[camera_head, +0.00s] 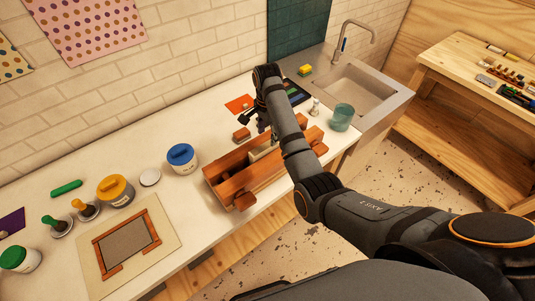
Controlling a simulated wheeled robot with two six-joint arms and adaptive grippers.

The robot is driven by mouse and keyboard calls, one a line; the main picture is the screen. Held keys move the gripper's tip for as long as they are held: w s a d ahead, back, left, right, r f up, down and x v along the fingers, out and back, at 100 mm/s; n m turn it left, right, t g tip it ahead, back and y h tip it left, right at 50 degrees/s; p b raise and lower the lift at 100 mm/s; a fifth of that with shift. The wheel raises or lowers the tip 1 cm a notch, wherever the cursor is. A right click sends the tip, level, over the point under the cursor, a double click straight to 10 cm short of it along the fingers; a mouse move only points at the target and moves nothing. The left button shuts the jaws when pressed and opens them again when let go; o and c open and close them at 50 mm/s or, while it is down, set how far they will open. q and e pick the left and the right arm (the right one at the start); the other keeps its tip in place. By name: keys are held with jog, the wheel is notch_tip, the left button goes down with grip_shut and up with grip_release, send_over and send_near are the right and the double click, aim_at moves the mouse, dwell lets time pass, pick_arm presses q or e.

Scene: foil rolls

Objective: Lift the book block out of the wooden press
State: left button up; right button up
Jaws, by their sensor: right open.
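The wooden press (233,181), reddish-brown with two long bars, stands on the white counter near its front edge. A pale block that looks like the book block (262,151) sits between the bars; my arm partly covers it. My right gripper (257,120) is open, just behind the press and above the counter. It is small and dark, and its exact height is hard to tell. My right forearm crosses over the press and hides part of its right half. My left gripper is out of view.
A teal cup (342,116) and the sink (352,90) are on the right. Some counter left of the press is clear.

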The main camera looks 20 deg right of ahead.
aim_at(268, 144)
jog(key=shift+s+f+p, duration=0.15)
jog(key=shift+f+p, duration=0.75)
jog(key=shift+p, duration=0.25)
notch_tip(268, 144, down, 3)
jog(key=shift+r, duration=0.15)
jog(key=shift+f, duration=0.35)
grip_shut()
jog(key=shift+r, duration=0.1)
